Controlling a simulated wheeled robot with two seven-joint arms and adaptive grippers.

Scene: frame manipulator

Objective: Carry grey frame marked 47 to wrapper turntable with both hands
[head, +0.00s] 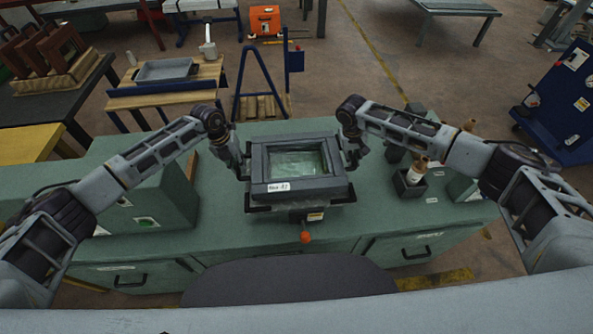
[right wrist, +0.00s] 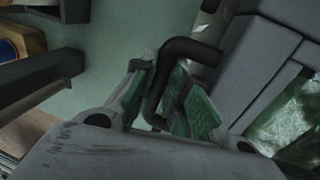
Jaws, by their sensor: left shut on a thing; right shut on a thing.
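The grey frame (head: 259,165) shows in the head view between my two arms, above the green bench. Its white label (head: 278,187) is on the near side; its number is too small to read surely. A greenish, film-like surface shows in its opening. My left gripper (head: 241,170) is shut at the frame's left side. My right gripper (head: 352,158) is shut at its right side. In the right wrist view, the right gripper's green-padded fingers (right wrist: 172,105) close around a dark bent handle (right wrist: 188,50) beside the frame (right wrist: 262,62). I cannot identify the turntable surely.
Below the frame, a fixture with an orange knob (head: 306,237) sits at the front of the green bench (head: 225,232). A green box (head: 150,205) stands to the left. A tray (head: 165,70) lies on a table behind.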

